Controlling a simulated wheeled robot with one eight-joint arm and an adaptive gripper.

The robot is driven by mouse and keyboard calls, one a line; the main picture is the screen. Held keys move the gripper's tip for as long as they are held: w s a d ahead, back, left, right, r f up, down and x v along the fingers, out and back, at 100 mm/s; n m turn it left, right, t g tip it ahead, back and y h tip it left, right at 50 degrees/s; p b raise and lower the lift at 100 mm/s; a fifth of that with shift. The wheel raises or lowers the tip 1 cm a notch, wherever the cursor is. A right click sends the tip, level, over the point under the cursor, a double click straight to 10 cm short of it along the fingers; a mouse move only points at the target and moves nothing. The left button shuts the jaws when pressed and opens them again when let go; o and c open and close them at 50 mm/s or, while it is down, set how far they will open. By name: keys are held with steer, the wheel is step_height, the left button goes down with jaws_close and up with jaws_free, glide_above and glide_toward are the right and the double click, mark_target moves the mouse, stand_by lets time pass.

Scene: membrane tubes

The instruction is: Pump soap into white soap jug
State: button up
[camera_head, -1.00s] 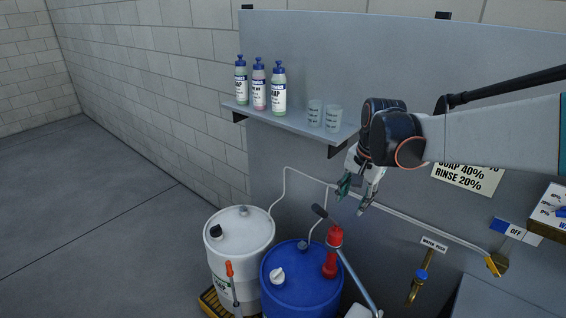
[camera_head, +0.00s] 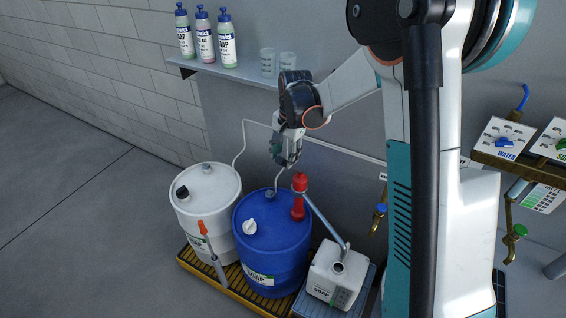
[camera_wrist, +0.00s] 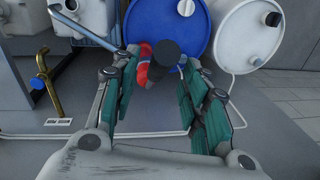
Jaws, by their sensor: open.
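The white soap jug (camera_head: 335,275), labelled SOAP, stands upright with its open neck up. The blue soap drum (camera_head: 272,245) stands left of it, with a red hand pump (camera_head: 299,200) on top. The pump's grey spout pipe (camera_head: 325,222) slopes down to the jug's neck; whether it enters the opening I cannot tell. My gripper (camera_head: 284,155) is open just above the pump. In the wrist view, the pump's black handle end (camera_wrist: 167,52) and red body (camera_wrist: 143,66) show beyond and between the green fingers of my gripper (camera_wrist: 165,95); I see no grip on them.
A white drum (camera_head: 207,200) stands left of the blue one, with an orange-handled tool (camera_head: 208,245) in front. The drums stand on a yellow-edged pallet (camera_head: 232,287). A shelf (camera_head: 240,75) above holds bottles and cups. A brass tap (camera_head: 379,218) is right of the jug.

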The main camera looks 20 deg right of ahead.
steer(key=shift+w+a+f, duration=0.1)
steer(key=shift+f, duration=1)
steer(key=shift+w+a+f, duration=0.1)
steer(key=shift+f, duration=1)
jaws_close()
